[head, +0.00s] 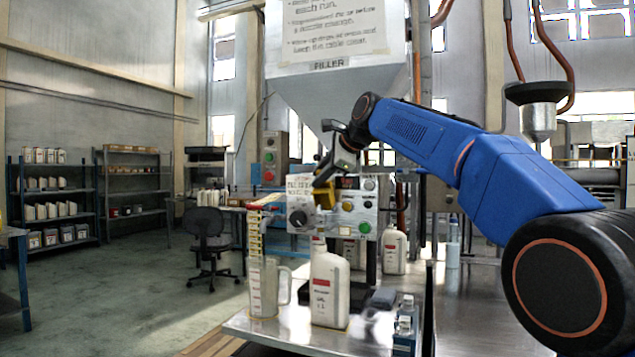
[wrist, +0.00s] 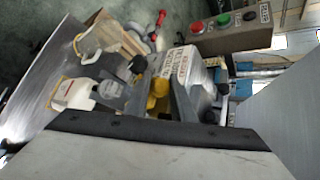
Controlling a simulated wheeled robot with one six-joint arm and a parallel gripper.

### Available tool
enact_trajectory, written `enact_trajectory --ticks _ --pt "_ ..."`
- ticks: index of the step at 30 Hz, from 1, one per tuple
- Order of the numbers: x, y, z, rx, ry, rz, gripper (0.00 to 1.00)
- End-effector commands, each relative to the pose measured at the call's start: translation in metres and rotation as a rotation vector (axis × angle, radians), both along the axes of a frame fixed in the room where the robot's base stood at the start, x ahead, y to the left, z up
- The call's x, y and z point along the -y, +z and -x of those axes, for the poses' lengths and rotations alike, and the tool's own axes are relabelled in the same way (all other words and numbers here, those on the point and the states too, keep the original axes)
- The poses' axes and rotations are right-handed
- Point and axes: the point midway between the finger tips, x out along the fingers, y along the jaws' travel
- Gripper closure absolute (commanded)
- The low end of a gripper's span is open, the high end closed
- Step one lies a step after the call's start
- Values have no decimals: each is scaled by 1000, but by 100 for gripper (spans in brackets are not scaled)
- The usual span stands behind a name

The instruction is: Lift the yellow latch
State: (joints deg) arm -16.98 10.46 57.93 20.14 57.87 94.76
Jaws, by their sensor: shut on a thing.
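The yellow latch (head: 326,197) is on the front of the filler's white control panel (head: 299,183), near its top left. It also shows in the wrist view (wrist: 158,90), between dark finger parts. My gripper (head: 325,181) is at the latch, reaching down to it from above, and is shut on it. The fingers hide part of the latch and some of the panel behind.
A white bottle with a red label (head: 329,290) and a clear measuring jug (head: 264,288) stand on the metal bench (head: 290,336) below. Another white bottle (head: 395,250) stands farther back. The filler hopper (head: 335,95) hangs above my gripper.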

Motion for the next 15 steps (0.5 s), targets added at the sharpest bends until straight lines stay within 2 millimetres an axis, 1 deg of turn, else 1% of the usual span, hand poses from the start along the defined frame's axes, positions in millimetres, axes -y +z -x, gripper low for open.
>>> enact_trajectory --ticks 1,6,15 --pt "3 4 -7 6 -4 0 100" --pt "9 11 -22 7 -5 0 100" --pt "16 16 -40 7 -6 3 100"
